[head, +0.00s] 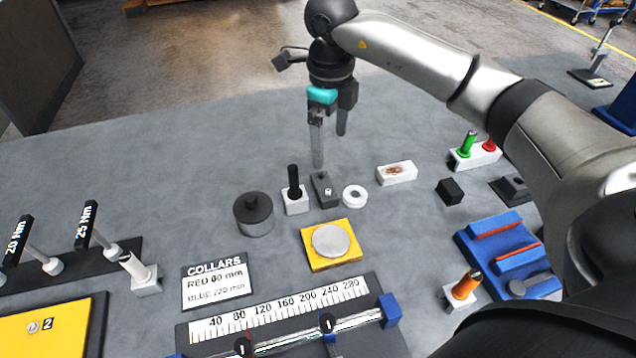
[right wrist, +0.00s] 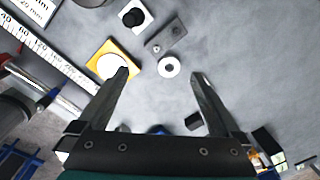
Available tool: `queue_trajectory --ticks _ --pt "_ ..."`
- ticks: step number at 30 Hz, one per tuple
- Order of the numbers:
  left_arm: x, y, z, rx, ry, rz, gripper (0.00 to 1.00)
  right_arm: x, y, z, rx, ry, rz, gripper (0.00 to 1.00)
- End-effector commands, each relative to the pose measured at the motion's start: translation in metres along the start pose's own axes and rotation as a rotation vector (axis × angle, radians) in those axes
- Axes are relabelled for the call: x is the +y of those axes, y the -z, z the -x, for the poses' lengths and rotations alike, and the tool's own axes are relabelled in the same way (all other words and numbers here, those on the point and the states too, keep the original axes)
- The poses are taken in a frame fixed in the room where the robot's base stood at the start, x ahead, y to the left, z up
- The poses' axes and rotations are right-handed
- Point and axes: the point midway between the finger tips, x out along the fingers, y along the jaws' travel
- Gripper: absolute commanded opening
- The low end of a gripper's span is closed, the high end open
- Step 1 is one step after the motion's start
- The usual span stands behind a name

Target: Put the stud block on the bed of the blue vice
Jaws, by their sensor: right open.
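A dark grey block with a small pale stud on its top (head: 323,190), which I take as the stud block, lies mid-table between a white block with a black post and a white ring. It also shows near the top of the right wrist view (right wrist: 165,37). My right gripper (head: 330,150) is open and empty, held above the table with its fingers pointing down. In the right wrist view its fingertips (right wrist: 162,75) are wide apart, with the block beyond them. The blue vice (head: 498,232), with red strips along its jaws, stands at the right, partly beside my arm. My left gripper is not in view.
Close to the block are the white block with black post (head: 296,203), the white ring (head: 355,196) and a dark round weight (head: 254,217). A yellow plate (head: 318,258) lies in front. A small black block (head: 449,191) sits right. The table's far left is clear.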

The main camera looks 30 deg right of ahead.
Motion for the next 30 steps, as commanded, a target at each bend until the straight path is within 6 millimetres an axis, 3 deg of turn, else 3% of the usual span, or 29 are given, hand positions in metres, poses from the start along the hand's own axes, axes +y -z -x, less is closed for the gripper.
queue_trajectory --ticks 3,9,17,25,30 --pt "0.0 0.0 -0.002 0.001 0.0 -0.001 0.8 0.001 0.001 -0.03 0.006 -0.004 0.001 1.0" --pt "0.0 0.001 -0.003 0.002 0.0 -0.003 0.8 0.001 0.0 -0.066 0.001 -0.004 0.0 1.0" --pt "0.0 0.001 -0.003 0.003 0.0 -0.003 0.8 0.002 0.0 -0.084 0.0 -0.004 0.002 1.0" --pt "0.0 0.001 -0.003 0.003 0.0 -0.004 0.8 0.004 0.0 -0.123 0.0 -0.004 0.001 1.0" --pt "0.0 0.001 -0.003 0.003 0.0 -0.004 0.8 0.004 0.0 -0.131 -0.002 -0.003 0.001 1.0"
